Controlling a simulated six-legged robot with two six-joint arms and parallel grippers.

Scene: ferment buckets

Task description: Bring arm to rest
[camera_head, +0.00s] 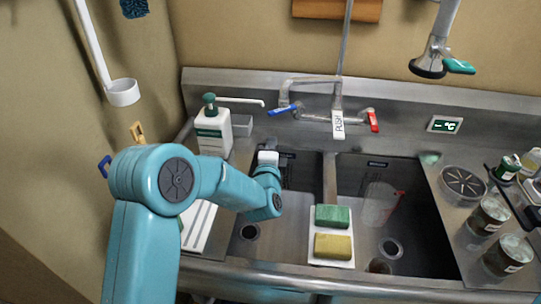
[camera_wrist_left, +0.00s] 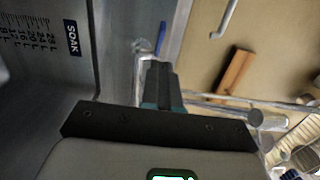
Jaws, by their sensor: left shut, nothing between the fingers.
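My left arm (camera_head: 150,185) comes in from the left in the head view and reaches over the left basin of the sink. Its wrist end, with a pale part, is above that basin; the fingers are hard to make out there. In the left wrist view my left gripper (camera_wrist_left: 161,84) shows its dark fingers together, with nothing between them.
The steel sink (camera_head: 400,235) has two basins. A sponge tray (camera_head: 331,262) with green and yellow sponges sits at the divider. A soap bottle (camera_head: 213,130) stands behind my arm. The faucet (camera_head: 335,118) rises behind. Jars (camera_head: 489,214) stand at right.

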